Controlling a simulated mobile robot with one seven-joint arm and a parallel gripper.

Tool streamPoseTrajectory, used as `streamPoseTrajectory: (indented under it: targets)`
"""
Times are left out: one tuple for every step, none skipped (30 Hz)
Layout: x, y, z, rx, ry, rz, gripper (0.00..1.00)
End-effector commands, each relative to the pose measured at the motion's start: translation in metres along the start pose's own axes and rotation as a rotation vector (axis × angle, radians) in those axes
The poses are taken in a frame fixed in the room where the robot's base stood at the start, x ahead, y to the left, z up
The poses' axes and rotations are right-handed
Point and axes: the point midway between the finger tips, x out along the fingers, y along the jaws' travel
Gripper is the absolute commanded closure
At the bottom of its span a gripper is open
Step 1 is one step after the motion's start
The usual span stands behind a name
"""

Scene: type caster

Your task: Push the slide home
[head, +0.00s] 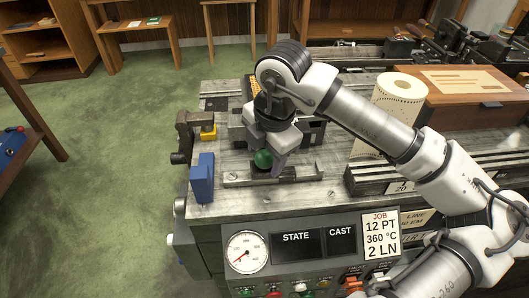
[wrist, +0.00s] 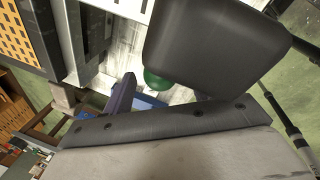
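A green ball knob (head: 263,158) stands on the low metal slide rail (head: 300,171) on top of the casting machine. In the wrist view the knob (wrist: 157,81) is partly hidden behind a large dark part of my gripper. My gripper (head: 272,156) points down at the knob, with one grey finger just right of it. In the wrist view one narrow finger (wrist: 122,98) shows left of the knob, with a gap between them. My gripper looks open, but contact with the knob cannot be made out. Much of the slide is hidden.
A blue block (head: 202,178) stands at the left, near a brass-coloured piece (head: 208,133). A paper roll (head: 394,106) and a wooden box (head: 468,98) stand at the right. The front panel has a gauge (head: 247,252) and dark STATE and CAST displays.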

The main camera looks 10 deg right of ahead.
Motion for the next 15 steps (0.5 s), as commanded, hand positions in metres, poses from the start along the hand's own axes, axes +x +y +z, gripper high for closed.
streamPoseTrajectory:
  targets:
    - [0.0, 0.0, 0.0, 0.0, 0.0, 0.0, 0.41]
    - [0.0, 0.0, 0.0, 0.0, 0.0, 0.0, 0.41]
    - [0.0, 0.0, 0.0, 0.0, 0.0, 0.0, 0.41]
    - [0.0, 0.0, 0.0, 0.0, 0.0, 0.0, 0.41]
    - [0.0, 0.0, 0.0, 0.0, 0.0, 0.0, 0.41]
    - [0.0, 0.0, 0.0, 0.0, 0.0, -0.001, 0.41]
    - [0.0, 0.0, 0.0, 0.0, 0.0, -0.001, 0.41]
    - [-0.001, 0.0, 0.0, 0.0, 0.0, 0.0, 0.41]
    - [-0.002, 0.0, 0.0, 0.001, -0.001, -0.001, 0.41]
    - [-0.004, 0.0, 0.0, 0.001, -0.001, -0.001, 0.41]
    - [-0.007, 0.0, 0.001, 0.001, -0.001, -0.001, 0.41]
    - [-0.011, 0.0, 0.001, 0.002, -0.003, -0.001, 0.41]
    - [-0.016, 0.0, 0.001, 0.002, -0.003, 0.0, 0.41]
    - [-0.021, 0.0, 0.001, 0.002, -0.003, 0.0, 0.41]
    - [-0.029, 0.0, 0.0, 0.001, -0.004, 0.001, 0.41]
